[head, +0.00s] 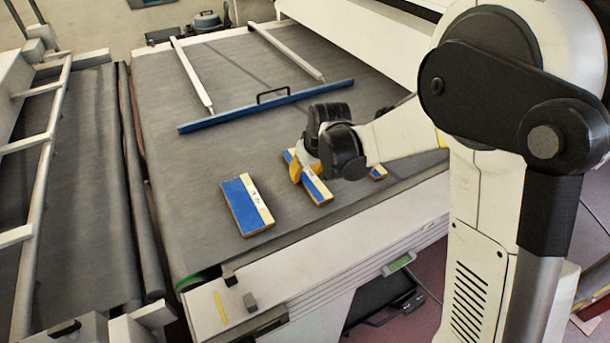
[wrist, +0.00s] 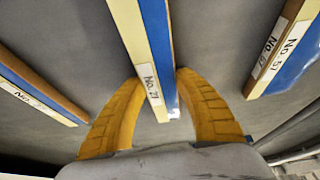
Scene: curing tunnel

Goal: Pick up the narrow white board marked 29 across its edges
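A narrow board (wrist: 160,62), blue and cream-white, stands between my fingers in the wrist view. Its label looks like "No. 27", though the last digit is not certain. In the head view this board (head: 317,190) lies on the grey belt, partly hidden by my gripper (head: 309,168). My gripper is open, its yellow fingers (wrist: 158,85) on either side of the board; I cannot tell whether either touches it. No all-white board and no clear 29 shows.
A wider blue-and-cream board (head: 243,203) lies to the left on the belt (head: 195,150). A board marked "No 57" (wrist: 290,45) is at right in the wrist view; another (wrist: 35,88) is at left, its label unreadable. A blue bar (head: 265,106) crosses behind.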

